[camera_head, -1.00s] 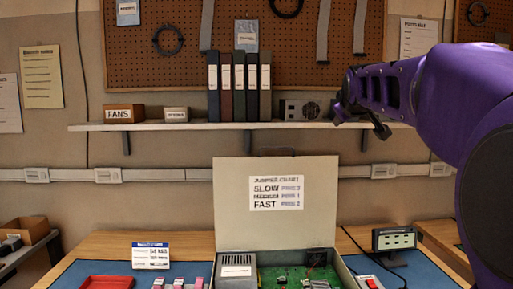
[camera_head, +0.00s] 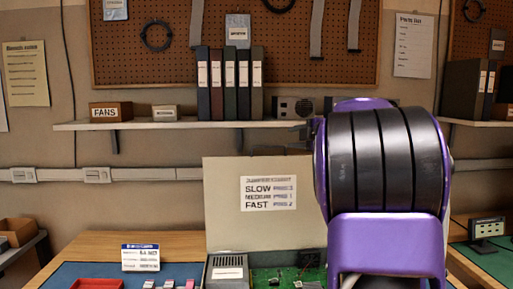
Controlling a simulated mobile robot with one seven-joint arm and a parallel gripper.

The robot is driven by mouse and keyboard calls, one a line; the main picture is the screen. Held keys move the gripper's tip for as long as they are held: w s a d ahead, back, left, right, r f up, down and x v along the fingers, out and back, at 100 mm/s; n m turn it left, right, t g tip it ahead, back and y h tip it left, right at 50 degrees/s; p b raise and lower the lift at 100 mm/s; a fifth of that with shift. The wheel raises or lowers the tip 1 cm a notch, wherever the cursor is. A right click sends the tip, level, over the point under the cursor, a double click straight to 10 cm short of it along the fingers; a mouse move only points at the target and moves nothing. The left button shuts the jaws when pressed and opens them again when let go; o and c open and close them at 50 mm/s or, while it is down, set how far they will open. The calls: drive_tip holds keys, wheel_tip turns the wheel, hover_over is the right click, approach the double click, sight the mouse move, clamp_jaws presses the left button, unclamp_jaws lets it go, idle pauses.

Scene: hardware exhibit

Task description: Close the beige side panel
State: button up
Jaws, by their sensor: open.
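The beige side panel (camera_head: 222,225) stands upright, open, at the back of a computer case on the workbench. It bears a jumper chart label (camera_head: 268,193) reading SLOW, MEDIUM, FAST. In front of it lies the open case with a green circuit board (camera_head: 284,276) and a grey power supply box (camera_head: 227,268). My purple and black arm covers the panel's right part. Only a dark bit of my gripper (camera_head: 308,128) shows at the arm's left edge, above the panel and apart from it. Its fingers are mostly hidden; it holds nothing visible.
A shelf (camera_head: 180,125) with binders (camera_head: 230,85) and small boxes runs along the wall behind. A red tray (camera_head: 97,284) and a small sign (camera_head: 140,257) stand on the blue mat at left. A small display (camera_head: 487,228) stands at right.

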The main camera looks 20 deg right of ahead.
sight(268, 147)
drive_tip(key=shift+n+g, duration=0.3)
drive_tip(key=x, duration=0.5)
drive_tip(key=f+p+x, duration=0.1)
drive_tip(key=x, duration=1.1)
drive_tip(key=shift+s+a+f, duration=0.15)
drive_tip(key=shift+f, duration=0.1)
clamp_jaws()
idle(0.5)
